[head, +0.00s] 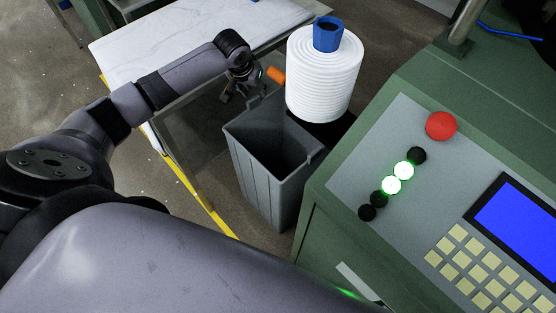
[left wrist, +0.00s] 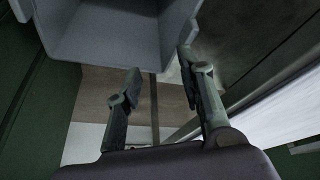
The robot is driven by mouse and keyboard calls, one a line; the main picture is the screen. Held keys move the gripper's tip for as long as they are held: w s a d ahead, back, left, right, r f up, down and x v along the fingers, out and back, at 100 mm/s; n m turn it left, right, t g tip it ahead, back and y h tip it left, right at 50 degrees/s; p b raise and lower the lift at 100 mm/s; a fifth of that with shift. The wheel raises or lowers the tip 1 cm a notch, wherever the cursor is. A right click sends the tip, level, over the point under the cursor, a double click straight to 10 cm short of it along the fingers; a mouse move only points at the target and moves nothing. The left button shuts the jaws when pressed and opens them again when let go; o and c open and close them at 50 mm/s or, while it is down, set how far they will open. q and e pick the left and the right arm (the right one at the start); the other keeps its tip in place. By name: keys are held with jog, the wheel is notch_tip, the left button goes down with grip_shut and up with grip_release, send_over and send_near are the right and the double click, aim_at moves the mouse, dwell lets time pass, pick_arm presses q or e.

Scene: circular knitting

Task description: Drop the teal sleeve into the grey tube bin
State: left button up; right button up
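The grey tube bin (head: 262,160) stands on the floor between the white-topped table and the green machine. Its mouth faces up and its inside is dark. I see no teal sleeve in either view; the bin's bottom is too dark to tell what lies there. My left gripper (head: 240,90) is at the bin's far left rim. In the left wrist view my left gripper (left wrist: 160,72) has its two fingers apart with nothing between them, and the bin (left wrist: 110,35) fills the top of the picture. My right gripper is not in view.
A white yarn cone (head: 324,78) with a blue core (head: 328,33) stands just right of the bin. A small orange piece (head: 276,75) shows beside my left gripper. A white-topped table (head: 135,50) is behind my arm. The green machine's control panel (head: 400,160) is at right.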

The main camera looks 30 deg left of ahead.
pick_arm(q)
jog(key=v, duration=1.2)
dwell(0.3)
